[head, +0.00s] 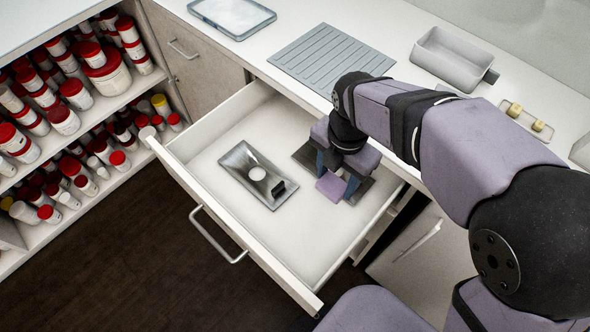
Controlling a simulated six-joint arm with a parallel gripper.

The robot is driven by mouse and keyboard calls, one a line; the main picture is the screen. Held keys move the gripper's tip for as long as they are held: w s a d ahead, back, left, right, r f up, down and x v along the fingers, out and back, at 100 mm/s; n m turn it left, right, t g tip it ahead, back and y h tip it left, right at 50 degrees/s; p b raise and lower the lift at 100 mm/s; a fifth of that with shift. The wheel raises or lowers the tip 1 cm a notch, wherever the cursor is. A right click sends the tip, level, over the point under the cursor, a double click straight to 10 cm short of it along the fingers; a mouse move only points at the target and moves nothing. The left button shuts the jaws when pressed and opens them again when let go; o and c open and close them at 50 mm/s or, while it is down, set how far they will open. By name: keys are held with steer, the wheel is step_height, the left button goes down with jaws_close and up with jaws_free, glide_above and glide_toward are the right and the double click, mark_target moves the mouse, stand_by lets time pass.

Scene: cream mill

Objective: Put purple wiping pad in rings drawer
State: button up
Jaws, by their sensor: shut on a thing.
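The purple wiping pad (331,186) is held between the fingers of my gripper (340,184), inside the outline of the open drawer (312,268). The gripper is shut on the pad and points down over a dark metal tray (305,156) in the drawer's right part. My gripper and arm hide much of that tray. I cannot tell whether the pad touches the tray or hangs just above it. A second metal tray (238,177) lies left of it, with a round white piece and a small black block on it. No drawer label shows.
A grey ribbed mat (331,58), a grey bin (447,62) and a shallow clear tray (232,14) are on the counter above. Shelves of red-capped jars (63,121) stand at left. The drawer's front floor is bare.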

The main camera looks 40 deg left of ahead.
mark_target(327, 213)
steer(key=shift+s+d+f, duration=0.25)
steer(key=shift+s+f, duration=0.4)
steer(key=shift+s, duration=0.2)
steer(key=shift+f, duration=5)
steer(key=o, duration=1.1)
steer(key=shift+f, duration=0.15)
step_height(327, 213, up, 12)
steer(key=shift+r, duration=0.2)
steer(key=shift+w, duration=0.1)
